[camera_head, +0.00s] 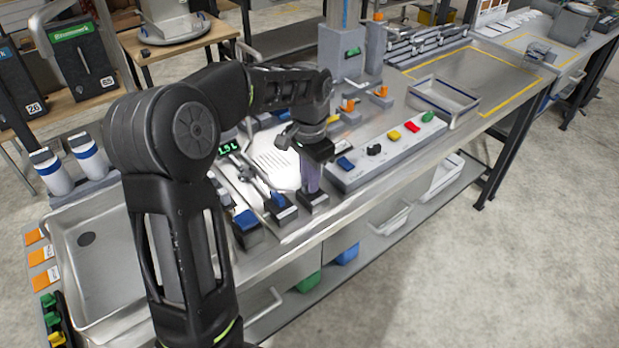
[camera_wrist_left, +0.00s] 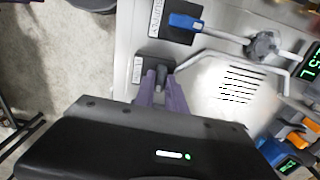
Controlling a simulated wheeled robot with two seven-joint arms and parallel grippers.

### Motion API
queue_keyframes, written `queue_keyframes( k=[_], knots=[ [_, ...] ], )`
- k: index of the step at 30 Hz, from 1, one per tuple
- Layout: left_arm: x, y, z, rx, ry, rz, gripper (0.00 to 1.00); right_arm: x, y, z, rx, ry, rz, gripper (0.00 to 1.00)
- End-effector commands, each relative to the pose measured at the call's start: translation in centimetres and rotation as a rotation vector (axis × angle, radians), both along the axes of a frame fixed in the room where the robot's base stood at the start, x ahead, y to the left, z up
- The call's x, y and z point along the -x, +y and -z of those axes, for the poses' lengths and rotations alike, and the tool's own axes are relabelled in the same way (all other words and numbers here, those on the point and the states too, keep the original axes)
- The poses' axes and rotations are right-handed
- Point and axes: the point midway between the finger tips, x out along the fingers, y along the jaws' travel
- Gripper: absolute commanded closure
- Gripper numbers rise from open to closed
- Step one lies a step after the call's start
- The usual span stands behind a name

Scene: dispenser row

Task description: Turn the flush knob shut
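The flush knob (camera_wrist_left: 161,75) is a small dark grip on a black base plate with a white label in the left wrist view. The label is too small to read surely. In the head view its black base (camera_head: 313,198) sits near the front edge of the steel counter, at the right end of a short row of controls. My left gripper (camera_head: 311,178) points down over it. In the left wrist view the purple fingers (camera_wrist_left: 161,88) sit on both sides of the knob and look closed on it. The fingers partly hide the knob. My right gripper is not in view.
A blue-handled lever (camera_wrist_left: 187,22) is beside the knob. A bent metal pipe (camera_wrist_left: 225,54) passes close to the fingers. A grey panel with coloured knobs (camera_head: 388,150) stands to the right. A sink (camera_head: 62,262) is at the left.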

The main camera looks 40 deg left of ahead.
Motion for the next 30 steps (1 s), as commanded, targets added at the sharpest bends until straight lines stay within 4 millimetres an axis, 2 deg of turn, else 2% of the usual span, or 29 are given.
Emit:
queue_keyframes(
  k=[1,7,17,20,30],
  knots=[
    [0.0,0.0,0.0,0.0,-0.001,0.0,0.8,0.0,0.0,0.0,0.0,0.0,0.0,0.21],
    [0.0,0.0,0.0,0.0,0.001,-0.002,0.65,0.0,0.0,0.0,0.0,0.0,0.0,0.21],
    [0.0,0.0,-0.4,0.0,0.001,-0.003,0.65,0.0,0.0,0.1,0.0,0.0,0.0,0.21],
    [-0.1,0.0,-1.3,0.0,-0.002,-0.003,0.65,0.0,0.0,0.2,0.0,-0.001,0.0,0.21],
    [-0.1,0.0,-6.6,0.0,-0.002,-0.003,0.65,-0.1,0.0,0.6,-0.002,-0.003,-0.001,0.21]
  ],
)
